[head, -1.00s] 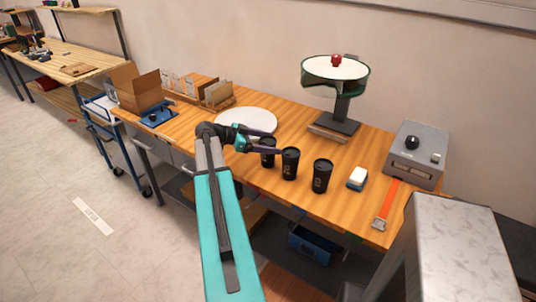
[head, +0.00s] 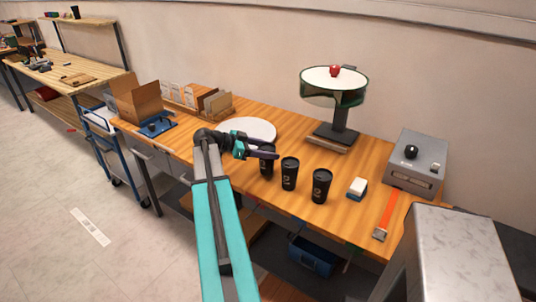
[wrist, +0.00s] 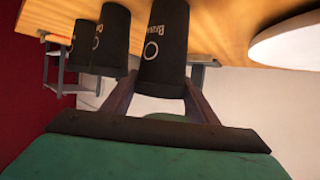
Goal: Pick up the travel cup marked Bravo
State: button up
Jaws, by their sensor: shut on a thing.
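The travel cup marked Bravo (wrist: 165,55) is black, with white lettering and a white ring mark. It fills the space between the two fingers of my gripper (wrist: 158,98) in the wrist view. In the head view this cup (head: 267,168) is the leftmost of three on the wooden bench, partly hidden by my gripper (head: 268,154). My gripper is shut on it. I cannot tell whether its base touches the bench.
Two similar black cups, the middle one (head: 289,175) and the right one (head: 321,187), stand close to its right. A white disc (head: 250,129) lies behind the gripper. A white-and-blue block (head: 357,188), a grey box (head: 416,161) and a green-rimmed stand (head: 334,98) are further right.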

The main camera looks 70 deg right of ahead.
notch_tip(320, 180, up, 2)
jog(key=shift+b, duration=0.45)
jog(key=w+a+r+b, duration=0.1)
jog(key=a+b, duration=0.3)
jog(key=a, duration=1.2)
jog(key=shift+w+r, duration=0.35)
jog(key=shift+w, duration=0.1)
